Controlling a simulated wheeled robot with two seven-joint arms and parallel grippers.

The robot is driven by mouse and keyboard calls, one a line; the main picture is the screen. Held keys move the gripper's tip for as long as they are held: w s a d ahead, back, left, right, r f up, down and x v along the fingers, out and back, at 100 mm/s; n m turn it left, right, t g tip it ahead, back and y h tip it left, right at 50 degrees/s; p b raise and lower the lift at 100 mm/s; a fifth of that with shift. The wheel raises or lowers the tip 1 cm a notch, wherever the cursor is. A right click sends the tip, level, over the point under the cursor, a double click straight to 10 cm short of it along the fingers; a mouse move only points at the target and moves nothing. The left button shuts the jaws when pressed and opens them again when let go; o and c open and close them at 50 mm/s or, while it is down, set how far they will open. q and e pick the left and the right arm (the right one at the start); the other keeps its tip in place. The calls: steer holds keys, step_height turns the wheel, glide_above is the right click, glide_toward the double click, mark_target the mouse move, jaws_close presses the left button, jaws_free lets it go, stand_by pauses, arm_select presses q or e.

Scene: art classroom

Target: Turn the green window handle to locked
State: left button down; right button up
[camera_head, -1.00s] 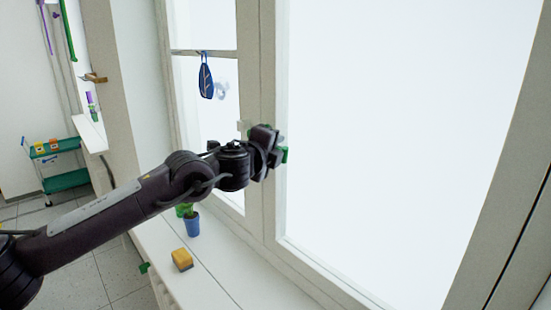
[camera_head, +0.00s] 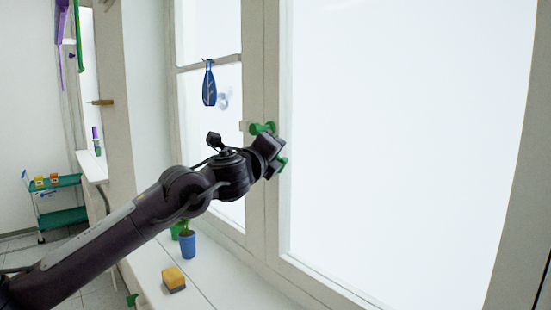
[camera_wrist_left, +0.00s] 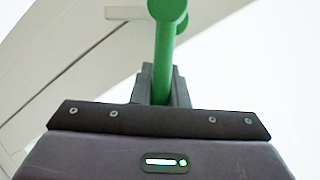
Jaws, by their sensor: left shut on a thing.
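The green window handle (camera_head: 263,128) is mounted on the pale window frame between the two panes. Its round pivot shows above my left gripper (camera_head: 275,155), and its green tip (camera_head: 282,163) shows past the fingers, lower and to the right. The middle of the handle is hidden behind the gripper. In the left wrist view the green handle (camera_wrist_left: 165,45) runs down from its round hub between the fingers of my left gripper (camera_wrist_left: 160,85), which is shut on it. My right gripper is in neither view.
A blue tag (camera_head: 209,85) hangs at the left pane. Blue (camera_head: 188,245) and green plant pots and a yellow sponge (camera_head: 173,277) stand on the white sill (camera_head: 215,285) below my arm. A green trolley (camera_head: 62,217) stands far left.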

arm_select(q)
steer(key=shift+f, duration=0.1)
steer(key=c, duration=1.4)
jaws_free()
steer(key=b+v, duration=0.2)
steer(key=v, duration=0.5)
steer(key=shift+s+a+b, duration=0.15)
steer(key=shift+s+b, duration=0.15)
steer(key=shift+b, duration=0.05)
steer(key=shift+c, duration=0.2)
